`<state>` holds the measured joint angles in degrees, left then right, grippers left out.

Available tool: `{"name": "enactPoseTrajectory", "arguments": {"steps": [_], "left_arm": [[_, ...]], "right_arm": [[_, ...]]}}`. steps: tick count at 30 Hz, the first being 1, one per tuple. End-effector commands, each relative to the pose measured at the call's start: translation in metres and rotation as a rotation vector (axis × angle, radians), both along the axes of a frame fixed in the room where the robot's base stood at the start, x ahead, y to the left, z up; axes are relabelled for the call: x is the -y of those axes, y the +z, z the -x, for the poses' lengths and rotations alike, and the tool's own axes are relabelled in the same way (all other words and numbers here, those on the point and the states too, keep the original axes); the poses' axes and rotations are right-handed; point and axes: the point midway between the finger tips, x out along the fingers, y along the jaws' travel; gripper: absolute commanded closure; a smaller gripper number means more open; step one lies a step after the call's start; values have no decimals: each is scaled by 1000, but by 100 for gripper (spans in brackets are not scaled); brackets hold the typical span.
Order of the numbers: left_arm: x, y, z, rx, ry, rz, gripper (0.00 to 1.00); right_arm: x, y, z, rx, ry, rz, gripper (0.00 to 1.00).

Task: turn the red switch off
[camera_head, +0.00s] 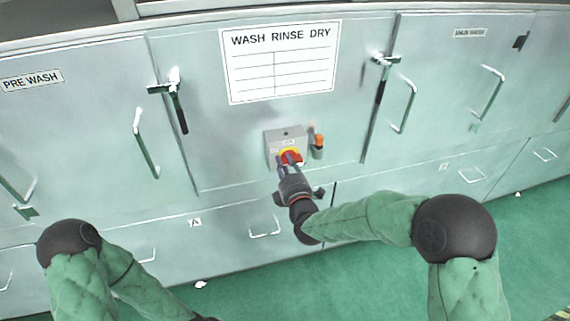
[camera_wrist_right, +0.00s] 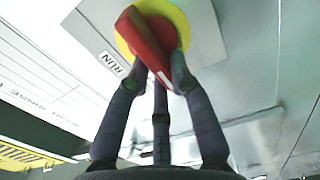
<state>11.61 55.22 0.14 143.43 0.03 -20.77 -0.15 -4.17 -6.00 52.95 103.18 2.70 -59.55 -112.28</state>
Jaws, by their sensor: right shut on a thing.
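The red switch (camera_head: 291,157) is a red handle on a yellow disc, mounted on a grey box (camera_head: 272,146) on the front of the machine. My right gripper (camera_head: 289,163) reaches up to it from below. In the right wrist view the red handle (camera_wrist_right: 147,40) stands between the dark fingers (camera_wrist_right: 156,75), and they are shut on it. The handle looks tilted against the box there. A "RUN" label (camera_wrist_right: 110,63) shows beside the yellow disc (camera_wrist_right: 178,20). My left arm is at the lower left of the head view, and its gripper is out of view.
An orange-topped fitting (camera_head: 318,145) sits just right of the switch box. A "WASH RINSE DRY" sign (camera_head: 280,62) is above it. Door latches (camera_head: 172,95) and handles (camera_head: 146,143) stick out on both sides. Green floor (camera_head: 380,270) lies in front.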

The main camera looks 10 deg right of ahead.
Motion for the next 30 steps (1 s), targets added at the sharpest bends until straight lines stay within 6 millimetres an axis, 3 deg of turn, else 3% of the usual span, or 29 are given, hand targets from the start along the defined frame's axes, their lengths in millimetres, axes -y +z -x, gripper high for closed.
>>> {"name": "enactPoseTrajectory", "arguments": {"steps": [1, 3, 17, 30], "left_arm": [[0, 0, 0, 0, 0, 0, 60], [0, 0, 0, 0, 0, 0, 60], [0, 0, 0, 0, 0, 0, 60], [0, 0, 0, 0, 0, 0, 60]], "right_arm": [[-1, -2, 1, -4, 2, 1, 72], [-1, -2, 1, -4, 2, 1, 54], [0, -1, 8, -2, 1, 0, 54], [3, -1, 83, -2, 1, 0, 54]]}}
